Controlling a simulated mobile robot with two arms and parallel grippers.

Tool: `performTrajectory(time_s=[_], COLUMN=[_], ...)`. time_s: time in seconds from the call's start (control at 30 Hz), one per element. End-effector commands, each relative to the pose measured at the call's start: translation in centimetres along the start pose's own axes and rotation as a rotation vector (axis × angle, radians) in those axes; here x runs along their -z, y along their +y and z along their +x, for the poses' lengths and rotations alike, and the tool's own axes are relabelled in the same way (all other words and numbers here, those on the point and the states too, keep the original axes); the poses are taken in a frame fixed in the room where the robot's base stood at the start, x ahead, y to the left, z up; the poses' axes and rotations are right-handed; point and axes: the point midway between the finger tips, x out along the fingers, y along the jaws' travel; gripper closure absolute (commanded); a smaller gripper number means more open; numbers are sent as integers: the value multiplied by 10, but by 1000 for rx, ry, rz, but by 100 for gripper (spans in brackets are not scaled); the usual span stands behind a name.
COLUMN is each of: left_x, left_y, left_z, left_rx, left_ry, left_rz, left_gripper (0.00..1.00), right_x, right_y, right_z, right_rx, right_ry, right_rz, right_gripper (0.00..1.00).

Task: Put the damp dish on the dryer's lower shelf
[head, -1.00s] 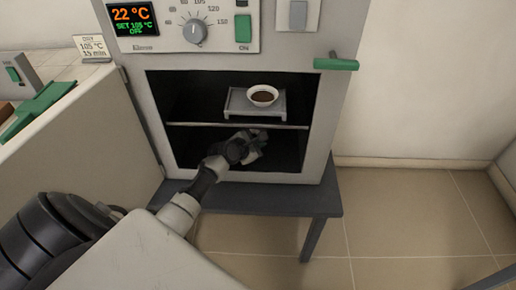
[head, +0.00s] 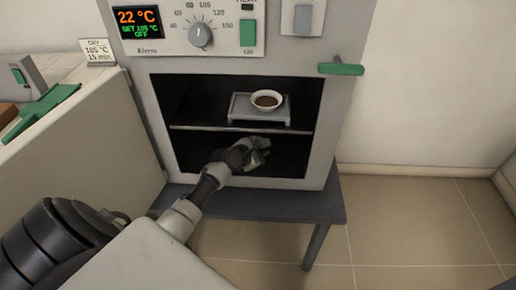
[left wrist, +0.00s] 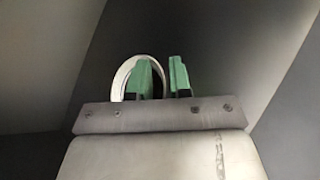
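The dryer (head: 332,140) stands open, with a wire shelf (head: 190,128) across its dark chamber. My left gripper (head: 262,146) reaches into the lower part, below that shelf. In the left wrist view its green fingers (left wrist: 162,80) are close together, with a narrow gap. A white dish rim (left wrist: 120,76) curves behind the left finger and into the gap; the gripper looks shut on this dish. Whether the dish touches the floor below is hidden. Another white dish with brown contents (head: 267,100) sits on a grey stand (head: 243,115) on the upper shelf. My right gripper is not in view.
The dryer stands on a dark table (head: 300,207). Its green handle (head: 342,69) sticks out at the right. The floor at right is clear.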

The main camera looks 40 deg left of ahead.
Motion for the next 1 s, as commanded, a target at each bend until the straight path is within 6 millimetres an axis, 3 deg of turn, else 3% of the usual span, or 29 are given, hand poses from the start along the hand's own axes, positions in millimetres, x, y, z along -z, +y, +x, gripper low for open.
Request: performTrajectory(time_s=[0.1,0.27,0.67,0.8,1.0], left_x=[-1,-2,-2,-1,-1], left_y=[1,1,1,0,0], left_z=[-5,-24,-95,-112,-121], left_rx=[0,1,1,1,0], left_ry=[0,0,0,0,-1], left_rz=[1,1,0,-1,0], left_gripper=[81,81,81,81,81], right_x=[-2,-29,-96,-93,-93], right_y=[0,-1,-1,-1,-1], right_z=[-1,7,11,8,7], right_rx=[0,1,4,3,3], right_ry=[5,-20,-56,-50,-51], right_rz=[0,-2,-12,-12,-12], right_gripper=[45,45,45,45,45])
